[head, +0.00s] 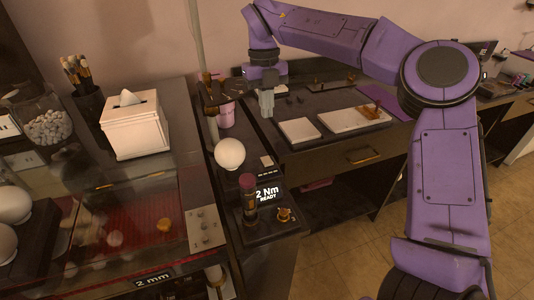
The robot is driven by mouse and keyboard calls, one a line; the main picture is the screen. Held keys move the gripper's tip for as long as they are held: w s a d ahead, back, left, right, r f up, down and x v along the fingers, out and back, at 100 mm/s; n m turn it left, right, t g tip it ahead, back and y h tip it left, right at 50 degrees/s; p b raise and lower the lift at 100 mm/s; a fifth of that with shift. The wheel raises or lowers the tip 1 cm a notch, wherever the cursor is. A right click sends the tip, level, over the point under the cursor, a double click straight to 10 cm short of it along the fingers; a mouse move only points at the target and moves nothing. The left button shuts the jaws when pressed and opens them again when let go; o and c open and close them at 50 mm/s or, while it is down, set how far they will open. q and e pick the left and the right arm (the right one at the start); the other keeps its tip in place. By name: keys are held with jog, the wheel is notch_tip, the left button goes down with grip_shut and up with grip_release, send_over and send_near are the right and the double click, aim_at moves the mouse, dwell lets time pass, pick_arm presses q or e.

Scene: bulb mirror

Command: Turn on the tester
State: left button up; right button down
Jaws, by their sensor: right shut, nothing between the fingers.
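My right gripper (267,104) points down, shut and empty, above the dark counter at the upper middle. A white round bulb (229,154) sits on the narrow dark counter, below and left of the gripper. A dark upright tool with a reddish top (247,182) stands beside the display. A pale panel with small controls (203,230) lies left of it. No part is clearly labelled as the tester. My left gripper is out of view.
A white tissue box (135,128), a brush cup (90,105) and a glass bowl of pale pebbles (45,125) stand at left. White round bulbs (12,205) sit at the left edge. A pink jar (226,115) stands behind the bulb.

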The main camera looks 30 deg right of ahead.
aim_at(270, 164)
jog(key=f, duration=0.4)
jog(key=s+f, duration=0.1)
jog(key=f, duration=0.9)
jog(key=shift+s+a, duration=0.25)
jog(key=shift+s, duration=0.05)
jog(key=shift+s+a+f+t+b, duration=0.15)
jog(key=shift+s+f+t+b, duration=0.2)
jog(key=shift+f+b, duration=0.4)
jog(key=shift+s+r, duration=0.1)
jog(key=shift+r, duration=0.25)
jog(key=shift+p, duration=0.3)
